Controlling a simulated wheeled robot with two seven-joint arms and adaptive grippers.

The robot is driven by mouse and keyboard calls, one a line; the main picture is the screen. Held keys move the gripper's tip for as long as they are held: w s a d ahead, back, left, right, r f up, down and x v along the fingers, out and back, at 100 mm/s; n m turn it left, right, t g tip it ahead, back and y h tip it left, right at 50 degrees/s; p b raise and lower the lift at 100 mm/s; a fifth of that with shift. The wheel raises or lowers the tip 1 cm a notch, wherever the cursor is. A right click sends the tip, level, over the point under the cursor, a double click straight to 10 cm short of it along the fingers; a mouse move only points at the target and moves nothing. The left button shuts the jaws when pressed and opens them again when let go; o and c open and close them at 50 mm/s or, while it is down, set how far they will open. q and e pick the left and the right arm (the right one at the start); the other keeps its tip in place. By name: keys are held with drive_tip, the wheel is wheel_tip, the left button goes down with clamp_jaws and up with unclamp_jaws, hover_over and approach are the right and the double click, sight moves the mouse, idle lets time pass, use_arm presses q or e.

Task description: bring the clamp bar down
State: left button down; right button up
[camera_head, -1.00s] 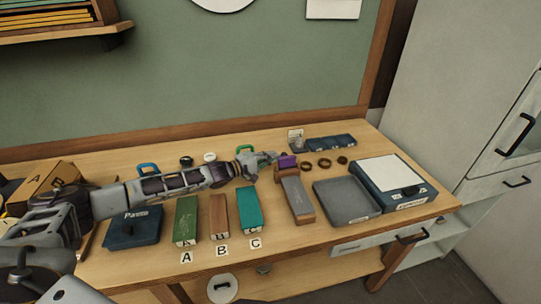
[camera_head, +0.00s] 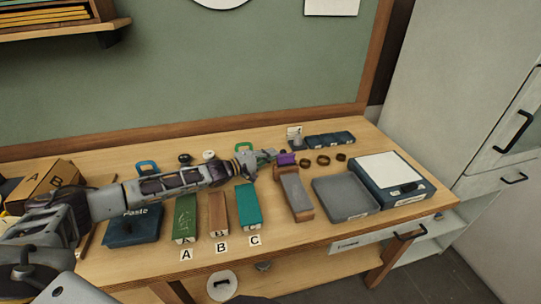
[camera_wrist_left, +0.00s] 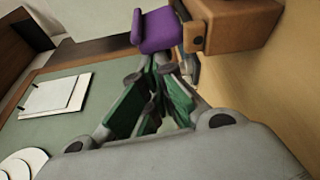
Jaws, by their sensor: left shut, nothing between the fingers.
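The clamp stands on the bench as a wooden block with a grey bar (camera_head: 295,190) along its top and a purple handle (camera_head: 286,159) at its far end. In the left wrist view the purple handle (camera_wrist_left: 160,31) juts from the wooden block (camera_wrist_left: 235,24). My left gripper (camera_head: 274,155) is just left of the purple handle in the head view. Its green-padded fingers (camera_wrist_left: 158,95) are shut and empty, close beside the handle; whether they touch it I cannot tell. My right gripper is not in view.
Left of the clamp lie green (camera_head: 185,218), brown (camera_head: 218,212) and teal (camera_head: 249,206) blocks with letter cards. A grey tray (camera_head: 345,214) and a blue white-topped box (camera_head: 392,179) stand to its right. Dark rings (camera_head: 323,160) lie behind.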

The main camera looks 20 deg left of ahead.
sight(278, 156)
use_arm(q)
drive_tip(key=shift+s+d, duration=0.1)
drive_tip(key=shift+r+m, duration=0.1)
drive_tip(key=shift+m, duration=0.3)
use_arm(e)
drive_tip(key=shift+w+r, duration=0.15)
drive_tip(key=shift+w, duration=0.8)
use_arm(q)
drive_tip(key=shift+s+d+r+m+t+h+p, duration=0.2)
drive_tip(key=shift+s+d+r+m+t+p, duration=0.15)
drive_tip(key=shift+s+d+m+p, duration=0.45)
drive_tip(key=shift+s+d+r+m+t+h+p, duration=0.3)
drive_tip(key=shift+s+m+p, duration=0.55)
drive_tip(key=shift+p, duration=0.55)
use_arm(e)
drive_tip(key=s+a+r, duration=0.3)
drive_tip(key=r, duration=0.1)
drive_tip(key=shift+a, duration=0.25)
use_arm(q)
drive_tip(key=shift+d+r, duration=0.1)
drive_tip(key=shift+r, duration=0.15)
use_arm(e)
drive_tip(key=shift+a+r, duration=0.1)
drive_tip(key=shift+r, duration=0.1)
